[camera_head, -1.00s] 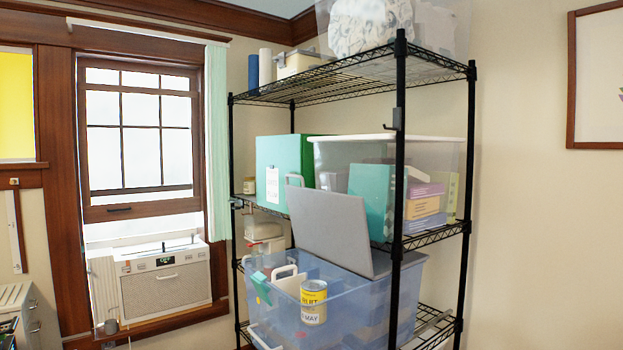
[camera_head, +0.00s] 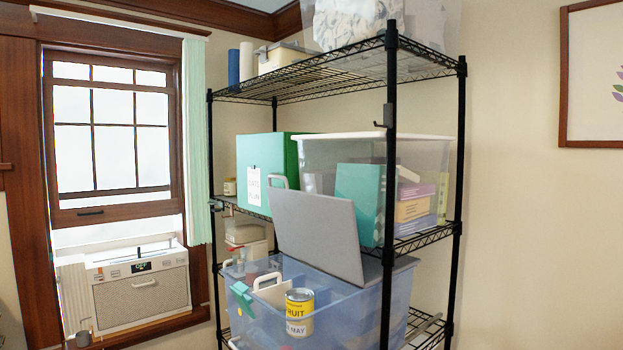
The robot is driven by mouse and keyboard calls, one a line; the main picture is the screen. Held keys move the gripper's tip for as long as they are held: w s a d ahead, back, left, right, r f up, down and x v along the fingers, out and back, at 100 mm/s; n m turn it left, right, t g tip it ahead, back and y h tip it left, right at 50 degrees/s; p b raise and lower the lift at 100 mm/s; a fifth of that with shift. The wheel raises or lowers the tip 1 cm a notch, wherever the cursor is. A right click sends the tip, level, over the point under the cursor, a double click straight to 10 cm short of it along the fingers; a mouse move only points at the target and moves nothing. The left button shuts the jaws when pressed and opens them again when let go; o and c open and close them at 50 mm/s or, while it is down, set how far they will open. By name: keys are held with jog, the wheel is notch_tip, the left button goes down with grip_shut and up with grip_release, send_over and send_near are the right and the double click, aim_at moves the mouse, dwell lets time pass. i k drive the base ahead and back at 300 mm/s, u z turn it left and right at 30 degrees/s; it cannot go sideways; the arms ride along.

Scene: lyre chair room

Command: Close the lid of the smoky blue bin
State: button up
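The smoky blue bin (camera_head: 345,312) is a translucent box on the lower part of the black wire rack. Its grey lid (camera_head: 318,232) stands open, tilted up and leaning back over the bin's rear right side. My gripper is not in view.
A clear bin with a white lid (camera_head: 372,139) and a green box (camera_head: 262,160) sit on the shelf above. An air conditioner (camera_head: 138,285) is at the window on the left.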

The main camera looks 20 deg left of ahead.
aim_at(321, 231)
jog(key=z, duration=0.8)
jog(key=k, duration=0.9)
jog(key=u, duration=1.4)
jog(key=i, duration=1)
jog(key=u, duration=0.05)
